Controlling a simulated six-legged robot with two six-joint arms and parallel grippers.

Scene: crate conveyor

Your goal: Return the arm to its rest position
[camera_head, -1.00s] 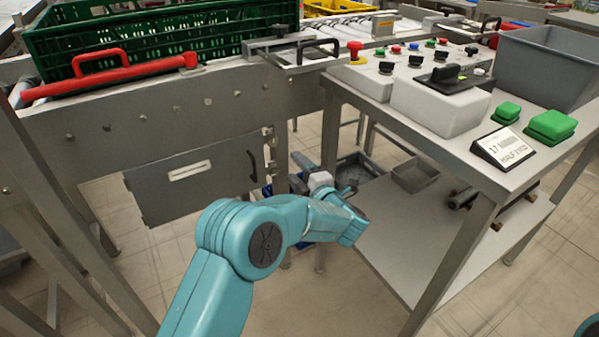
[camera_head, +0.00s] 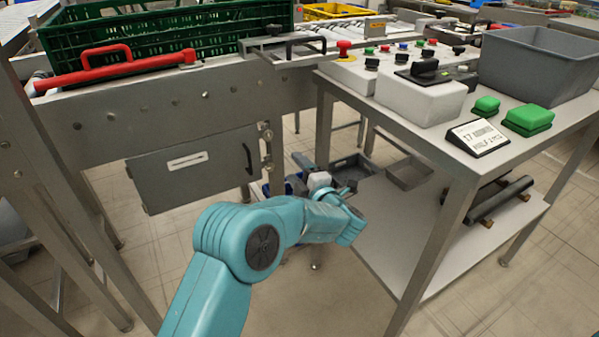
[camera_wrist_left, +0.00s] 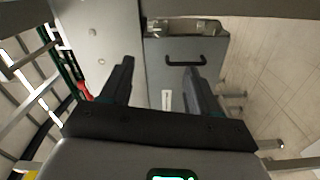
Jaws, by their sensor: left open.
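My left arm (camera_head: 240,245), teal with a dark round joint cap, rises from the bottom of the head view and bends right. My left gripper (camera_head: 322,173) is beyond the forearm, small and partly hidden, in front of the gap between the conveyor frame and the table. In the left wrist view, the two dark fingers of the left gripper (camera_wrist_left: 158,70) stand apart with nothing between them. Beyond them is a grey cabinet door (camera_wrist_left: 185,62) with a dark handle. My right gripper is not in view.
The conveyor frame (camera_head: 95,125) carries a green crate (camera_head: 170,35) and a red-handled bar (camera_head: 115,70). A steel table (camera_head: 430,140) with controls, green buttons (camera_head: 528,119) and a grey bin (camera_head: 545,65) stands right. Its lower shelf (camera_head: 400,235) is near my forearm. Floor is open lower left.

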